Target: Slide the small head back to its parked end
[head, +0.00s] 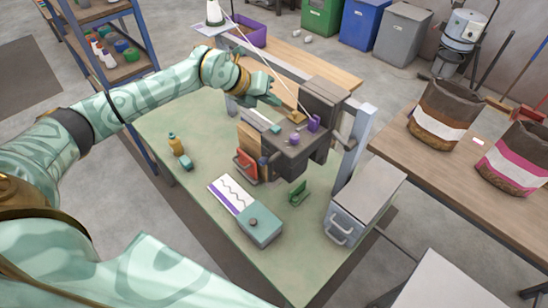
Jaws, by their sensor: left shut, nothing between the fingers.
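The small head (322,101) is a dark grey block on the rail frame above the green bench, toward the frame's right end. A purple part (313,124) and a lighter purple knob (294,137) sit on its near side. A thread runs down to it from a white cone at the back. My left gripper (278,101) reaches in from the left, just left of the head, over the rail. It is shut and empty. I cannot tell whether its fingertips touch the head. My right gripper is not in view.
Filled bags (444,114) stand on the right table. The bench's left front is clear.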

